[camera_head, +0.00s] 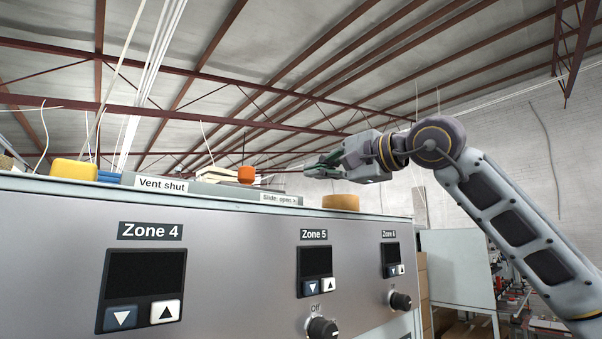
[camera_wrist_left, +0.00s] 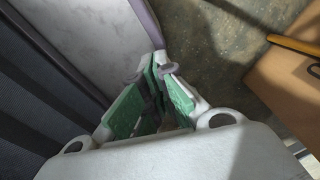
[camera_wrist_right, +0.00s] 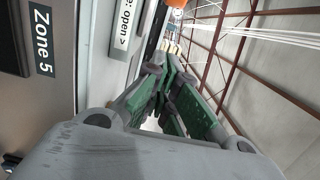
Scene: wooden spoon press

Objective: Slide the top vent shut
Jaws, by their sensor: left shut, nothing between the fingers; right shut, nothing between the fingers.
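The top vent's parts lie along the top of the grey control cabinet (camera_head: 230,240). An orange knob (camera_head: 246,174) stands there, between a "Vent shut" label (camera_head: 161,184) on the left and a "Slide: open >" label (camera_head: 281,199) on the right. My right gripper (camera_head: 309,169) is shut and empty, above the cabinet top and right of the knob, fingers pointing left. In the right wrist view the knob (camera_wrist_right: 177,3) is cut off at the top edge, beyond the fingertips and apart from them. My left gripper (camera_wrist_left: 160,70) is shut and empty, seen only in the left wrist view.
A yellow block (camera_head: 74,170) sits at the left of the cabinet top, and a tan round piece (camera_head: 341,202) below my right gripper. The cabinet front carries zone displays and black dials (camera_head: 322,328). Brown cardboard (camera_wrist_left: 290,90) lies right of my left gripper.

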